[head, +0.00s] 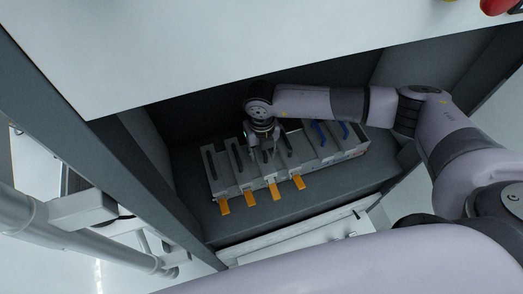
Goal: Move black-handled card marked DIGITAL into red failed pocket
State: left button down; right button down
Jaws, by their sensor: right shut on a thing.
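A grey rack (216,190) stands inside the dark bay, with a row of grey slots. Dark elongated shapes that look like black handles (210,161) show at its left part, and blue handles (318,132) at its right part. My right gripper (264,153) reaches down from above into the middle of the row and is shut on a card there. The held card is mostly hidden by the gripper, and no DIGITAL marking is readable. No red pocket can be made out. My left gripper is not in view.
Several orange tabs (249,198) stick out along the rack's front edge. The bay's dark side wall (128,165) is at the left, and a white panel (240,40) overhangs at the top. A grey floor strip (290,214) in front of the rack is clear.

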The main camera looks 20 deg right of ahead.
jog(key=shift+r+p, duration=0.4)
jog(key=shift+r, duration=0.35)
dwell(0.7)
jog(key=shift+r+p, duration=2.6)
jog(key=shift+r, duration=1.6)
jog(key=shift+w, duration=0.1)
